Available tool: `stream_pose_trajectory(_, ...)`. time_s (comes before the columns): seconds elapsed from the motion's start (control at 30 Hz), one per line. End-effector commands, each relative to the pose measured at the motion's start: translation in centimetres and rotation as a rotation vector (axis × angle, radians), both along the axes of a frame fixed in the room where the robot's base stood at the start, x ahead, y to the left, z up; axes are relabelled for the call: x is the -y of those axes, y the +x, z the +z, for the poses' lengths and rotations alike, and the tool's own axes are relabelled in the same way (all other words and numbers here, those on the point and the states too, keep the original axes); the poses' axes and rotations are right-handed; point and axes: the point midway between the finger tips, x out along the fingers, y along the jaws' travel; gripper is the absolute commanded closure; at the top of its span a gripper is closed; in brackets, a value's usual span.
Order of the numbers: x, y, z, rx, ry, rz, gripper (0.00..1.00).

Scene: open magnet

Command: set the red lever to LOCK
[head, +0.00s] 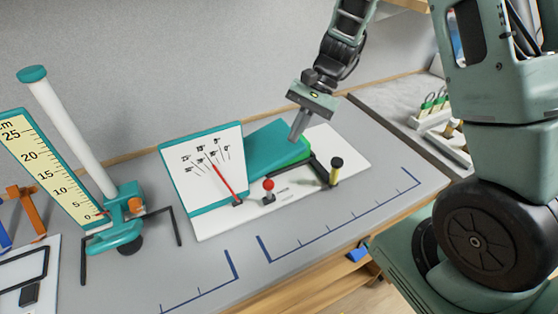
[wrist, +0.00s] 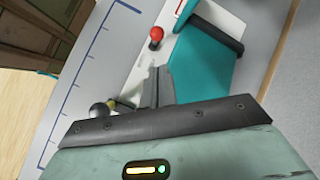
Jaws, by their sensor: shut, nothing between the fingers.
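The red lever (head: 268,186) is a small red knob on a short stem, standing on the white base plate (head: 215,226) of a device with a dial board and a teal block. It also shows in the wrist view (wrist: 156,34), beyond the fingertips. Any LOCK marking is too small to read. My gripper (head: 298,136) is above the back right part of the device, apart from the lever. In the wrist view my gripper (wrist: 156,72) has its fingers together with nothing between them.
A black lever with a yellow band (head: 336,170) stands right of the red lever. The dial board (head: 203,165) with a red needle stands left. A tall white column (head: 68,130) with a yellow scale is at the far left. The grey table is clear in front.

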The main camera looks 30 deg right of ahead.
Motion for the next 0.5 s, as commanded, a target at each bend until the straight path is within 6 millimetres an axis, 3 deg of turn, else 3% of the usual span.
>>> stream_pose_trajectory(0.17,-1.1,-0.4,-1.3,-0.005,0.001,0.003,1.0)
stream_pose_trajectory(0.5,-4.5,-1.3,-6.0,-0.005,-0.001,0.003,1.0)
